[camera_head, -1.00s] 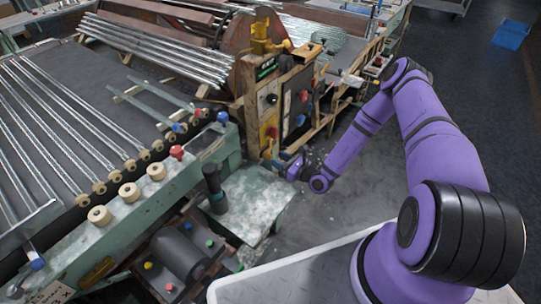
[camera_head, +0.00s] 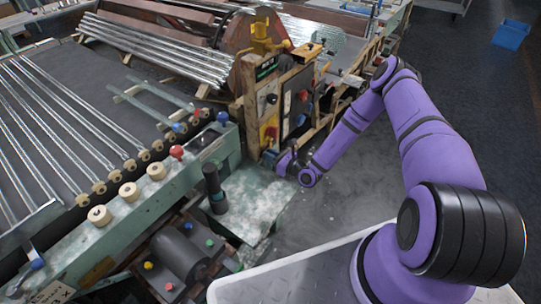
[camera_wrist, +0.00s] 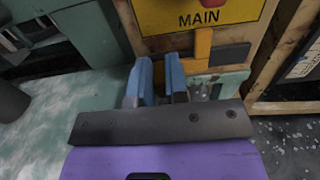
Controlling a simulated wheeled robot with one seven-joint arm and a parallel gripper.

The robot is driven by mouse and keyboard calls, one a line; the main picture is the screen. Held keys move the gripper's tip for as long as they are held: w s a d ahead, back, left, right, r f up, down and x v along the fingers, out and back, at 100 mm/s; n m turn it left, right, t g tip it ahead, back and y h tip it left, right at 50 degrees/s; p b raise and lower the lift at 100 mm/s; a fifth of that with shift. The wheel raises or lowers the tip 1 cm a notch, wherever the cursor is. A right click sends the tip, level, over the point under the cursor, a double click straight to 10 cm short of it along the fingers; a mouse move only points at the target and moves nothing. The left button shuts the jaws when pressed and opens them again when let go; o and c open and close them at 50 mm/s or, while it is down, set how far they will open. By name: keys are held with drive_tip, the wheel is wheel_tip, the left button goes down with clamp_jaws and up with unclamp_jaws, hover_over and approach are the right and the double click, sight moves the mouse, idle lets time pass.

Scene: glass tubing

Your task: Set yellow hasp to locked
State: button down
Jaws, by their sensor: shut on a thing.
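The yellow hasp (camera_wrist: 203,48) shows in the wrist view just below the yellow MAIN plate (camera_wrist: 225,18). It has an upright part and a sideways arm running left between my fingers, with a dark piece at its right. My gripper (camera_wrist: 161,78) has its two blue fingers close together, shut on that sideways arm. The fingers partly cover the arm, so its far end is hard to see. In the head view my gripper (camera_head: 271,157) is at the foot of the wooden panel, and the hasp cannot be made out there.
The wooden control panel (camera_head: 296,98) with red, black and blue knobs stands above my gripper. A red knob (camera_wrist: 208,2) sits on the MAIN plate. A green worktable (camera_head: 262,207) with a dark upright cylinder (camera_head: 214,188) is below left. The floor to the right is open.

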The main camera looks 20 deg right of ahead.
sight(267, 146)
drive_tip(key=shift+w+d, duration=0.8)
drive_tip(key=shift+d, duration=0.35)
drive_tip(key=c, duration=1.1)
unclamp_jaws()
drive_tip(key=shift+d, duration=0.1)
drive_tip(key=shift+s, duration=0.1)
drive_tip(key=v, duration=1)
drive_tip(key=shift+s+d, duration=0.15)
drive_tip(key=shift+s, duration=0.05)
